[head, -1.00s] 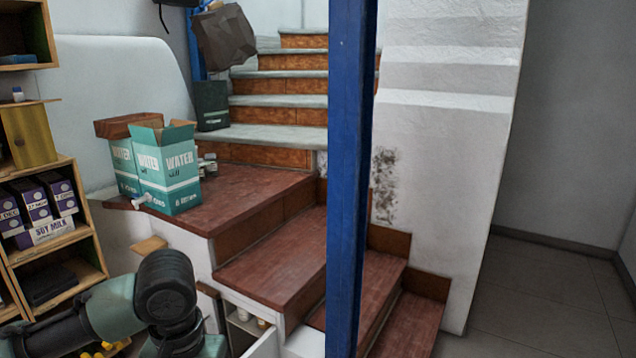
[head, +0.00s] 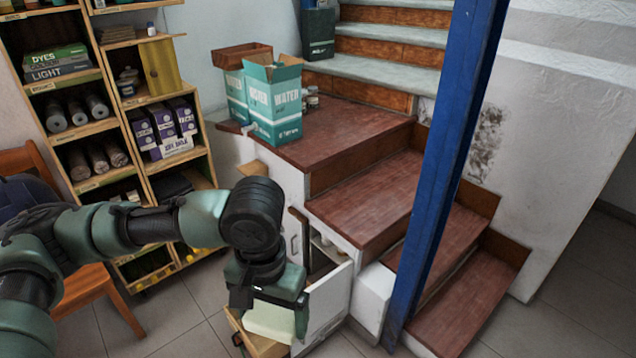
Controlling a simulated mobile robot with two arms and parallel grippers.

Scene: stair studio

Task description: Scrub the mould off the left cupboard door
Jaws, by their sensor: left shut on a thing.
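Under the wooden steps is a white cupboard with an open compartment (head: 328,247) that holds small containers. A white panel (head: 328,303) stands below the opening, and a narrow white door (head: 294,235) with a handle is to its left. I see no clear mould on these faces. A dark speckled patch (head: 487,142) is on the white wall right of the blue post. My left gripper (head: 270,318) points down in front of the cupboard. It is shut on a pale block, partly hidden by the gripper. My right gripper is not in view.
A blue post (head: 445,175) stands before the steps. Teal water boxes (head: 272,105) sit on the landing (head: 340,135). A stocked wooden shelf (head: 165,110) and a wooden chair (head: 90,290) are at left.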

